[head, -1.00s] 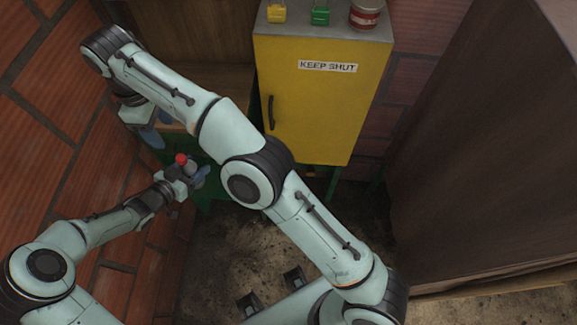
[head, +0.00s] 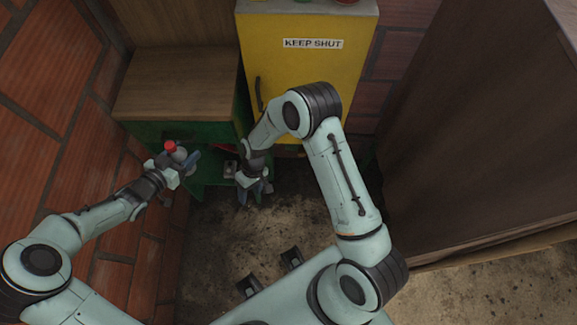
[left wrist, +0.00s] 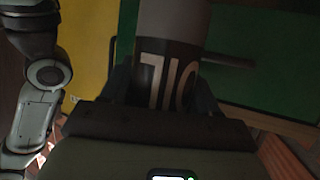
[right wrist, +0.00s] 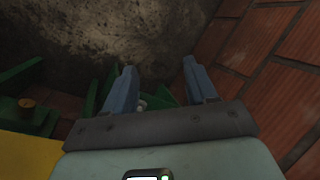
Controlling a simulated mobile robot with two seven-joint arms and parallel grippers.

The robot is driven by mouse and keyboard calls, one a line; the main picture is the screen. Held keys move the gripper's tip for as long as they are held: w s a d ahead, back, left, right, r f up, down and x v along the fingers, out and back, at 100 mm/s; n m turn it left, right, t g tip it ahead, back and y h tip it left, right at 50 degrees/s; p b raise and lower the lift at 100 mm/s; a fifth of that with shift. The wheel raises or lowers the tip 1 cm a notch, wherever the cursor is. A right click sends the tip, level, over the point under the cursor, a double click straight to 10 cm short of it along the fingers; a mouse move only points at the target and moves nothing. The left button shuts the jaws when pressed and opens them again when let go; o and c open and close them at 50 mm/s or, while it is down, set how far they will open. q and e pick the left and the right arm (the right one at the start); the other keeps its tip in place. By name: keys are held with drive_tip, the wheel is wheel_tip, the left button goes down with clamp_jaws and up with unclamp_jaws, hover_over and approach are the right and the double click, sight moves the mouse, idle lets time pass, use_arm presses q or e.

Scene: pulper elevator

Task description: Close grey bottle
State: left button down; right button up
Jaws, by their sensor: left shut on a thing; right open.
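The grey bottle (head: 181,153) has a red top (head: 170,146) and is held up at the left in the head view. Its grey body with a black label reading "OIL" fills the middle of the left wrist view (left wrist: 172,50). My left gripper (head: 186,163) is shut around the bottle. I cannot tell whether the red top is a fastened cap. My right gripper (head: 255,196) is open, points downward and is apart from the bottle, to its right. Its two spread fingers show in the right wrist view (right wrist: 160,85).
A green cabinet with a wooden top (head: 175,92) stands behind the bottle. A yellow cabinet marked "KEEP SHUT" (head: 305,75) stands right of it. A brick wall (head: 50,130) closes the left side, and a large brown panel (head: 470,140) the right. Floor (head: 215,235) is bare in front.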

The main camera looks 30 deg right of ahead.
drive_tip(key=s+d+f+m, duration=0.2)
drive_tip(key=s+f+m, duration=0.1)
drive_tip(key=s, duration=0.7)
drive_tip(key=s+d+f+m+t, duration=0.1)
drive_tip(key=s+d+f+m, duration=0.1)
drive_tip(key=s, duration=0.8)
drive_tip(key=shift+s+d+f+m, duration=0.25)
drive_tip(key=shift+f+m, duration=0.35)
drive_tip(key=shift+f, duration=0.35)
use_arm(q)
drive_tip(key=shift+w+r, duration=0.1)
drive_tip(key=shift+r, duration=0.05)
